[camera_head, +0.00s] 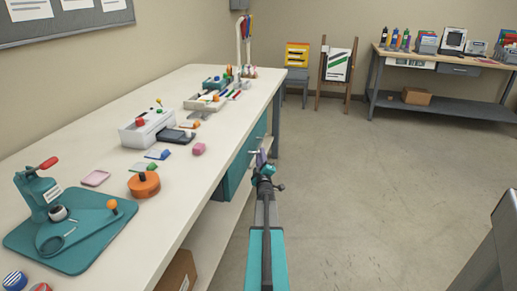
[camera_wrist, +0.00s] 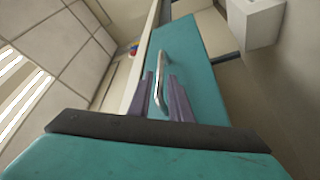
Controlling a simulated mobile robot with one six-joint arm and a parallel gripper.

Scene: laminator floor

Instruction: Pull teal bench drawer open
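The teal bench drawer (camera_head: 243,163) is set under the worktop on the bench's right side. In the wrist view its flat teal front (camera_wrist: 198,62) fills the middle, with a silver bar handle (camera_wrist: 155,52) on it. My gripper (camera_wrist: 161,77) has its two purple-grey fingers spread, one on each side of the handle's near end. Gaps show between fingers and bar, so it does not look clamped. In the head view my gripper (camera_head: 262,157) is close to the drawer front, and my arm partly hides the area. The drawer looks shut.
The long bench (camera_head: 150,208) runs along the left, with a teal press (camera_head: 40,190), trays and small items on top. A cardboard box (camera_head: 178,272) sits below it. A second bench (camera_head: 440,66) stands at the back right. The floor (camera_head: 350,190) right of my arm is clear.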

